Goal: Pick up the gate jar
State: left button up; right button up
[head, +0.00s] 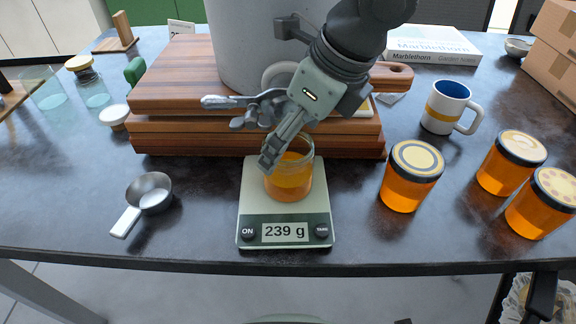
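The gate jar (289,182), an open glass jar with orange honey in it, stands upright on a kitchen scale (252,211) reading 239 g. My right gripper (272,158) reaches down from the upper right, its fingers overlapping the jar's left rim and upper side. The fingers look edge-on, so I cannot tell whether they touch the jar or how far apart they are. Behind it, a metal gate fitting (225,102) shows at the foot of a large grey-white tank (245,45), partly hidden by the gripper. My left gripper is out of view.
Wooden boards (165,135) are stacked behind the scale. Lidded honey jars (408,180) and a mug (441,105) stand to the right. A metal cup with a white handle (150,192) lies left. The table's front edge is close to the scale.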

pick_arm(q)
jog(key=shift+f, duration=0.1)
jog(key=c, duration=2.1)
